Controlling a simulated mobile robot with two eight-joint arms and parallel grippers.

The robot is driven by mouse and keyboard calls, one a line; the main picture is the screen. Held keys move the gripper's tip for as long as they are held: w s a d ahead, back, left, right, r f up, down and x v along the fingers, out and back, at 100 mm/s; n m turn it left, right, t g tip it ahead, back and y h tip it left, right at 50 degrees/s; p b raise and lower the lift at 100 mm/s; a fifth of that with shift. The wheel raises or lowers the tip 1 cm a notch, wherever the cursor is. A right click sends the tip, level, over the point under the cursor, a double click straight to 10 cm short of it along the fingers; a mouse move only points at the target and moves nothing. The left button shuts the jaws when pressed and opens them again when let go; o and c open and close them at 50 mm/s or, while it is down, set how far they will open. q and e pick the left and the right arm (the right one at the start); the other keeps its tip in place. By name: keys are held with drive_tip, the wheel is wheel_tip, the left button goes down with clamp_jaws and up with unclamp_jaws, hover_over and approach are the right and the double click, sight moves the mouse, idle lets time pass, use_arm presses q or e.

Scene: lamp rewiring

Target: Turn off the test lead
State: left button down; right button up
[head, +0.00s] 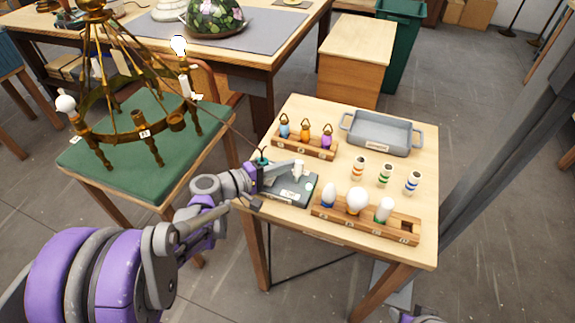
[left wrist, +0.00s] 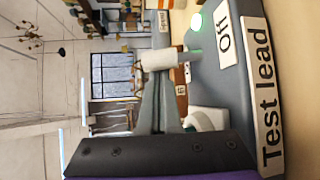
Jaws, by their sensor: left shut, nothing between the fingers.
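The test lead box (head: 288,190), a dark grey unit, lies on the small wooden table. In the left wrist view, its labels read "Test lead" (left wrist: 266,95) and "Off" (left wrist: 224,35), with a glowing green light (left wrist: 195,22) near "Off". A white cylindrical knob (head: 298,170) stands up from the box; it also shows in the left wrist view (left wrist: 159,60). My left gripper (head: 293,164) is shut and empty, its tips at the knob; I cannot tell if they touch.
A brass chandelier (head: 137,122) with white bulbs stands on a green-topped stool, and a thin cable runs from it towards the box.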

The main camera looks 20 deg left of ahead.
use_arm(q)
drive_tip(key=shift+s+b, duration=0.65)
drive_tip(key=shift+s, duration=0.1)
drive_tip(key=shift+s+m+t+h+b, duration=0.4)
drive_tip(key=shift+m+t+h+b, duration=0.1)
drive_tip(key=shift+m+t+b, duration=0.15)
use_arm(e)
wheel_tip(320, 180, down, 3)
drive_tip(key=shift+s+r, duration=0.15)
